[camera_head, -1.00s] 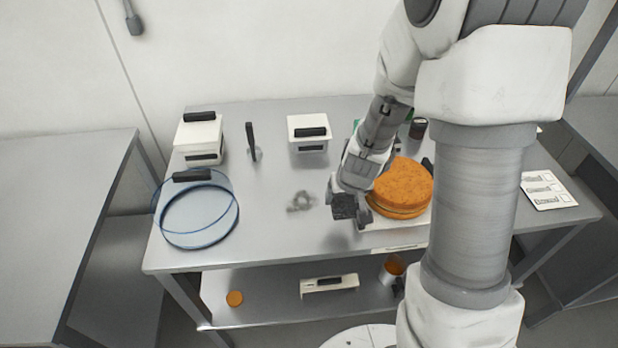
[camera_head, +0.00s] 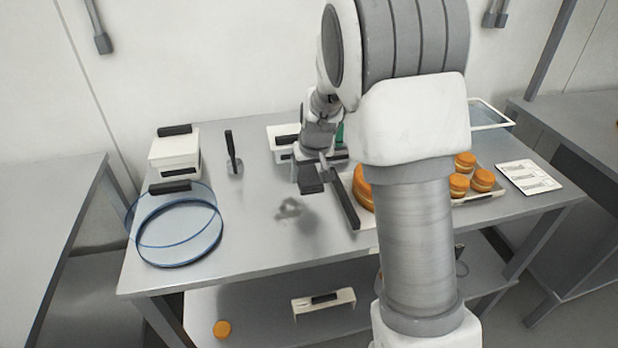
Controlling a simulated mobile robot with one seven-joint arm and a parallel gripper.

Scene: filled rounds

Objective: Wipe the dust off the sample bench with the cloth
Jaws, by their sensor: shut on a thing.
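My gripper (camera_head: 312,174) is shut on a small dark grey cloth (camera_head: 311,187), which looks like a flat square pad. It is over the sample bench (camera_head: 255,235), just behind and right of the dust. I cannot tell whether the cloth touches the bench top. The dust (camera_head: 289,208) is a grey smudge on the middle of the bench, left of the cake tray. The cloth's upper part is hidden by the fingers.
A round glass-like cover (camera_head: 180,235) and white box (camera_head: 175,158) stand left. An upright dark-handled tool (camera_head: 233,155) and another white box (camera_head: 283,135) stand behind. A long dark utensil (camera_head: 343,200) lies by an orange cake (camera_head: 363,188), mostly hidden by my arm. Small cakes (camera_head: 482,180) sit right.

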